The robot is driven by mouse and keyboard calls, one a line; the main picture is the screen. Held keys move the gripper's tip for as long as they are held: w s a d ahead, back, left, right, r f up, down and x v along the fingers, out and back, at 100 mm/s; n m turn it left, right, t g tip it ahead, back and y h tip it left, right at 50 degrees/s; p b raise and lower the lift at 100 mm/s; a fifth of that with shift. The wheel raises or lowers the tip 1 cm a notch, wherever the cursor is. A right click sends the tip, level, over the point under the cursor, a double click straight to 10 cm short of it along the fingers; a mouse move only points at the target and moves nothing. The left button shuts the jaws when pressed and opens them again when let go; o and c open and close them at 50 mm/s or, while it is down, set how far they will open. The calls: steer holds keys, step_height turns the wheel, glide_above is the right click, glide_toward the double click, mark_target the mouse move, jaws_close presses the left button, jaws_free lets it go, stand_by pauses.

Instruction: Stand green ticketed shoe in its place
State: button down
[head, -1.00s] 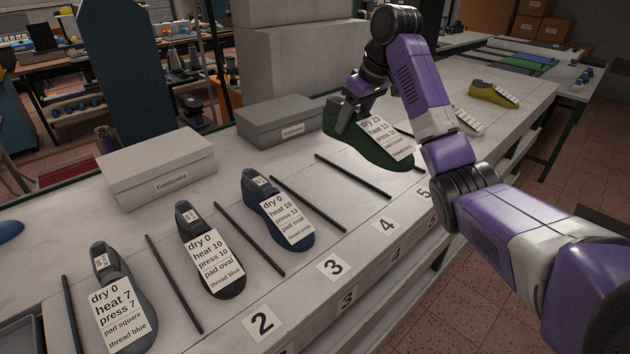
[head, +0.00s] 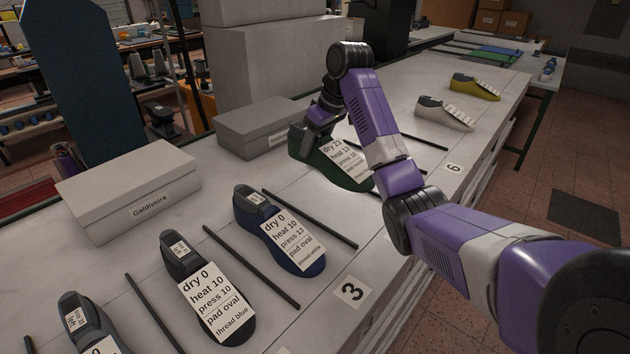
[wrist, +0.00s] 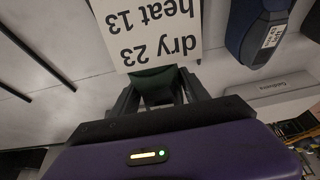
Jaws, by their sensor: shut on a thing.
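The green shoe (head: 310,151) with a white ticket reading "dry 23, heat 13" is in my gripper (head: 318,122). My gripper is shut on its heel end, and the toe points to the lower right. In the wrist view the green shoe (wrist: 152,86) shows between the fingers (wrist: 158,92), with its ticket upside down. In the head view the shoe appears just over the table right of the blue shoe; I cannot tell whether it touches the table. My arm hides part of the slots behind it.
A blue shoe (head: 292,245), a black shoe (head: 180,250) and another dark shoe (head: 80,318) stand between black divider rods. Grey (head: 262,122) and white (head: 125,178) boxes stand behind. White (head: 430,113) and yellow (head: 470,83) shoes stand farther right, beyond label 6 (head: 453,168).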

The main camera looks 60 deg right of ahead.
mark_target(330, 144)
step_height(330, 144, down, 10)
steer(key=shift+f+p, duration=0.25)
steer(key=shift+p, duration=0.05)
steer(key=c, duration=0.5)
jaws_free()
steer(key=v, duration=1.2)
steer(key=shift+s+p, duration=0.1)
steer(key=shift+p, duration=0.25)
step_height(330, 144, up, 5)
steer(key=p, duration=0.5)
steer(key=shift+f, duration=0.25)
steer(key=shift+f, duration=0.1)
